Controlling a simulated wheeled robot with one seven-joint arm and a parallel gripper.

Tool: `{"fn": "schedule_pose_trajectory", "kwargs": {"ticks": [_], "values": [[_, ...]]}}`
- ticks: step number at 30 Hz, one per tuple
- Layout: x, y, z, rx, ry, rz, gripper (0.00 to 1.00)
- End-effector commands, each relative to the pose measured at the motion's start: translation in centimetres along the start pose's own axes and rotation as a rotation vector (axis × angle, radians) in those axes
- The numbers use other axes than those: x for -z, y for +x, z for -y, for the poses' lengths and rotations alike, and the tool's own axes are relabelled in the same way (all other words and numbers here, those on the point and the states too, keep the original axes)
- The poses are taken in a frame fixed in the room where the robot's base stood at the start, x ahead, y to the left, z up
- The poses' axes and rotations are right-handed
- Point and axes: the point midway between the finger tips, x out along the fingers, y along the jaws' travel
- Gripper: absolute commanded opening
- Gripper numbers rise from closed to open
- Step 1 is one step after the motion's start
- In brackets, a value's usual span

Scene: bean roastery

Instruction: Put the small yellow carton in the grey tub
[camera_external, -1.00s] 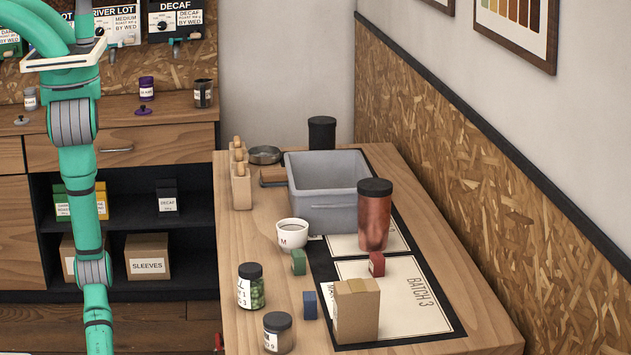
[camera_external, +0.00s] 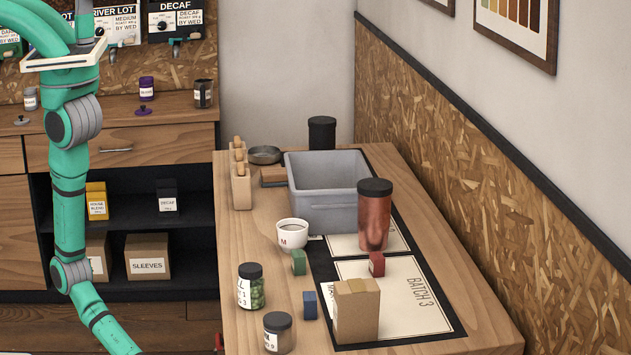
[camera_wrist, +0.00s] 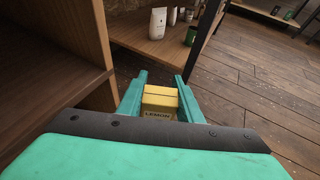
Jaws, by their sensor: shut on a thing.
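The small yellow carton (camera_wrist: 160,97) is between the two fingers of my gripper (camera_wrist: 161,88) in the wrist view. The gripper is shut on it, and dark lettering shows on the carton's near face. The grey tub (camera_external: 326,209) stands on the wooden table in the external view, toward its far end. Its inside looks empty as far as it shows. My gripper and the carton are out of sight in the external view, below the picture's lower edge and left of the table. The tub is not in the wrist view.
A copper tumbler (camera_external: 374,220) stands at the tub's near right side, a white cup (camera_external: 292,234) at its near left. A cardboard box (camera_external: 355,311), jars and small blocks occupy the table's near part. In the wrist view, a wooden shelf side (camera_wrist: 92,45) is close left; floor (camera_wrist: 250,70) is open right.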

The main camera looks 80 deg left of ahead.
Motion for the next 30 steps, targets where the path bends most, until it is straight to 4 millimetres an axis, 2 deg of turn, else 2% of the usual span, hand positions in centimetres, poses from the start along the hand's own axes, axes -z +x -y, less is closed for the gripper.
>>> {"fn": "schedule_pose_trajectory", "kwargs": {"ticks": [1,3,8,17,23,30], "values": [[-0.1,-0.2,-1.7,-0.032,-0.012,0.001,0.07],[-0.2,-0.6,-3.8,-0.073,-0.030,0.000,0.07],[-0.5,-1.7,-8.5,-0.168,-0.069,0.001,0.07],[-0.4,-5.1,-17.2,-0.348,-0.144,0.001,0.07],[0.0,-8.4,-22.9,-0.474,-0.195,0.001,0.07],[0.9,-13.7,-29.5,-0.634,-0.261,0.000,0.07]]}}
